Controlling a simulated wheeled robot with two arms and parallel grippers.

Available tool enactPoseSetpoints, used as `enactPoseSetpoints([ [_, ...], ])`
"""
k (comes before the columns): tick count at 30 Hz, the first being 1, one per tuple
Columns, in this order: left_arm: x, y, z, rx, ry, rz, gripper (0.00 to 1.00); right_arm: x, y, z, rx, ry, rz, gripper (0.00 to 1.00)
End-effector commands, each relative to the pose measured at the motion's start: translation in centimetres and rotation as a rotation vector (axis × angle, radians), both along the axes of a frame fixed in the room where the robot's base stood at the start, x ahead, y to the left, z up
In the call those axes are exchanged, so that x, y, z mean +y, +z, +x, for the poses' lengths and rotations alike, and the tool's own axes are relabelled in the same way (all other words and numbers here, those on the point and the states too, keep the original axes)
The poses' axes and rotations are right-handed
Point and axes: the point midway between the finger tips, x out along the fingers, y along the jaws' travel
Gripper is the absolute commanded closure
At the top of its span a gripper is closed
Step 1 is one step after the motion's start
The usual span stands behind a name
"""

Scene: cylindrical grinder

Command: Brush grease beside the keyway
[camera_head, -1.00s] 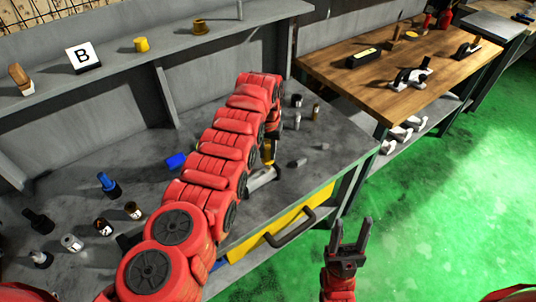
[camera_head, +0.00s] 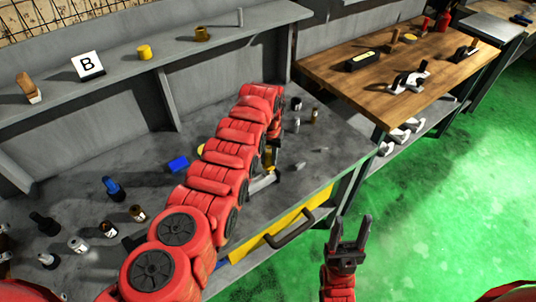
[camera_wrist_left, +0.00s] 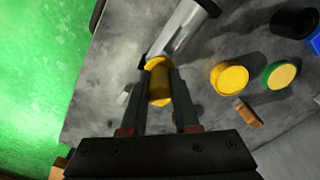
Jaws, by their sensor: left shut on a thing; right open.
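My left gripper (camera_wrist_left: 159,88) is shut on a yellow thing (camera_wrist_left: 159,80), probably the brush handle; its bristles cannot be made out. In the head view the red arm hides most of this gripper, and some yellow shows beside the arm (camera_head: 268,156). A grey metal shaft (camera_wrist_left: 182,32) lies on the bench just beyond the fingertips; it also shows below the arm in the head view (camera_head: 263,182). I cannot make out the keyway or any grease, nor whether the yellow thing touches the shaft. My right gripper (camera_head: 350,232) is open and empty, in front of the bench over the green floor.
A yellow disc (camera_wrist_left: 229,79), a green-rimmed yellow disc (camera_wrist_left: 280,74) and a small brown block (camera_wrist_left: 248,114) lie near the left gripper. A blue block (camera_head: 178,164) and several small cylinders stand on the grey bench (camera_head: 330,150). A wooden table (camera_head: 345,85) stands behind right.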

Motion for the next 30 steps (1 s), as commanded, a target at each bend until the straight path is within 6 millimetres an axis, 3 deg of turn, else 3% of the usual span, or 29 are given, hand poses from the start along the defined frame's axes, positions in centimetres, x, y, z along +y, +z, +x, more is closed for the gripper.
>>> enactPoseSetpoints([
  [11, -0.2, 0.1, -0.3, 0.000, -0.001, -0.001, 1.00, 0.0, 1.2, 0.0, 0.000, 0.000, 0.000, 0.47],
  [30, 0.2, -0.2, 0.4, -0.003, 0.000, -0.001, 1.00, 0.0, -1.4, 0.0, 0.000, 0.000, 0.000, 0.47],
])
